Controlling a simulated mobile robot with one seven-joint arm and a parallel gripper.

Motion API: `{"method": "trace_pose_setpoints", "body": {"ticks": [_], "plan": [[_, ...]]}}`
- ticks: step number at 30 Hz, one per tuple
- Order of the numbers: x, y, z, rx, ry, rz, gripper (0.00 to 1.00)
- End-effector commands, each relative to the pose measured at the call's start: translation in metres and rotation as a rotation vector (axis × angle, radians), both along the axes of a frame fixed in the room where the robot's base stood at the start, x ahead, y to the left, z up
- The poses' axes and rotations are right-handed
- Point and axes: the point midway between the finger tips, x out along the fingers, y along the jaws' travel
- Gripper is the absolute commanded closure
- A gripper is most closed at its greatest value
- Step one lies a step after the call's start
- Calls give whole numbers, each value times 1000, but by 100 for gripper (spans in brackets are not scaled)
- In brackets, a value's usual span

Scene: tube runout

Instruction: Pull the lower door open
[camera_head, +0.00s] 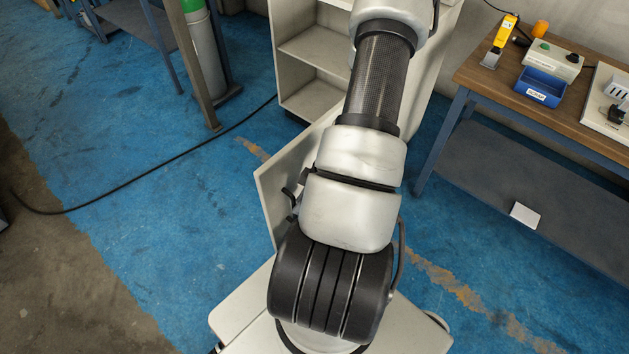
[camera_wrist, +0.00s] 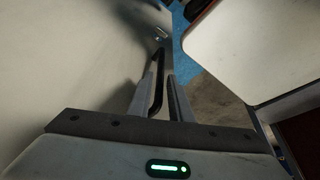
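The lower door (camera_head: 272,205) is a pale panel standing swung out from the pale cabinet (camera_head: 283,45), whose open shelves show behind it. A dark handle (camera_head: 290,196) shows on the door in the head view, partly covered by my arm. In the wrist view the door face (camera_wrist: 70,70) fills the left side. The black handle bar (camera_wrist: 157,85) lies between the two fingers of my gripper (camera_wrist: 163,90), closer to the left finger. A gap shows between the bar and the right finger, so the gripper looks open around the handle. My arm hides the gripper in the head view.
A workbench (camera_head: 465,75) with a blue bin (camera_head: 540,87) and devices stands at the right. A gas cylinder (camera_head: 205,55) and a dark table stand at the upper left. A black cable (camera_head: 150,180) crosses the blue floor, which is otherwise clear left of the door.

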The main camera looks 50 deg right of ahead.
Motion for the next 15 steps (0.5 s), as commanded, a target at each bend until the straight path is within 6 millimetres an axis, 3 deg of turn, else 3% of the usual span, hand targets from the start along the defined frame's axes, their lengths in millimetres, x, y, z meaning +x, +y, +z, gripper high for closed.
{"method": "trace_pose_setpoints", "body": {"ticks": [1, 6, 15], "plan": [[-5, -4, 21, -1, -2, -6, 82], [-19, -12, 61, -1, -1, -5, 82], [-36, -21, 103, 0, 1, -2, 82]]}}
